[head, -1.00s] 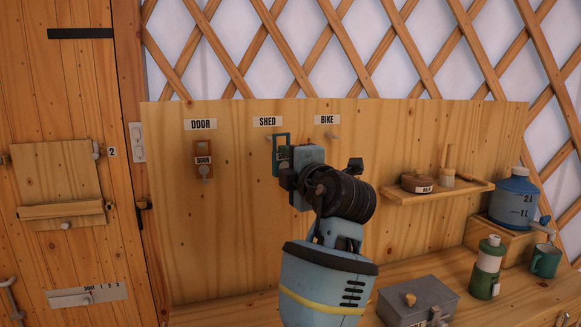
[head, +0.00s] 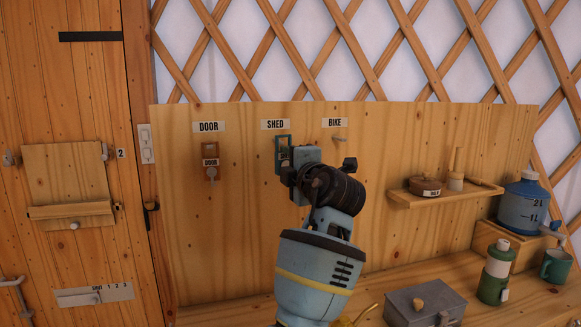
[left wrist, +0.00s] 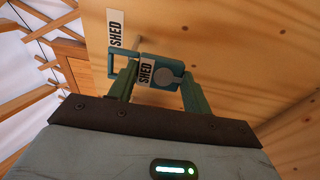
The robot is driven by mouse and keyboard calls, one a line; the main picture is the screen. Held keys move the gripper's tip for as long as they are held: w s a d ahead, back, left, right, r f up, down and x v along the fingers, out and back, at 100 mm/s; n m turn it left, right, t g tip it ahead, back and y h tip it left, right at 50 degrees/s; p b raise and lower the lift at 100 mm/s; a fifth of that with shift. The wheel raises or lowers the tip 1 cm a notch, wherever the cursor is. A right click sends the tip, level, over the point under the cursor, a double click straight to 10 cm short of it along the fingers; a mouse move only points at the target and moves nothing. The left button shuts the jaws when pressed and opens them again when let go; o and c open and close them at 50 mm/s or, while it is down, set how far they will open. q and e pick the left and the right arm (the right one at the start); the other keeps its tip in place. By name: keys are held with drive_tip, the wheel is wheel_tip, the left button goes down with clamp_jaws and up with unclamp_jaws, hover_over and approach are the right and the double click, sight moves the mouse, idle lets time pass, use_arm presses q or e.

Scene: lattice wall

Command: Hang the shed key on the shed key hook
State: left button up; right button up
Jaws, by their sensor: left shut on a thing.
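The shed key (head: 283,142) has a green tag with an open loop at its top. My left gripper (head: 291,164) is shut on it and holds it upright in front of the board, just below the SHED label (head: 275,124). In the left wrist view the key (left wrist: 150,70) sits between the two green fingers, its SHED text showing and its loop towards the wall's SHED label (left wrist: 115,28). The shed hook is not clear behind the loop; I cannot tell whether the loop is around it. A small pale peg (left wrist: 184,26) shows beside the key. My right gripper is not in view.
The door key (head: 210,162) hangs under the DOOR label at left. The BIKE hook (head: 339,139) is bare, close right of my gripper. A small shelf (head: 445,194) juts out at right. A grey box (head: 421,303) and green flask (head: 495,272) stand on the bench below.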

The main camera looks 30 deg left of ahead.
sight(287, 164)
use_arm(q)
drive_tip(key=shift+w+a, duration=0.45)
drive_tip(key=shift+a, duration=0.1)
drive_tip(key=shift+x, duration=0.85)
drive_tip(key=shift+w+a+f+b, duration=0.3)
drive_tip(key=shift+w+f, duration=0.1)
drive_tip(key=shift+f, duration=0.1)
drive_tip(key=shift+w+a+f+b, duration=0.15)
drive_tip(key=shift+b, duration=0.2)
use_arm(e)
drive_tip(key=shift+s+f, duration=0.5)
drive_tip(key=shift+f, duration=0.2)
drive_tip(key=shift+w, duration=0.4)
use_arm(q)
drive_tip(key=o, duration=1)
drive_tip(key=shift+r, duration=0.2)
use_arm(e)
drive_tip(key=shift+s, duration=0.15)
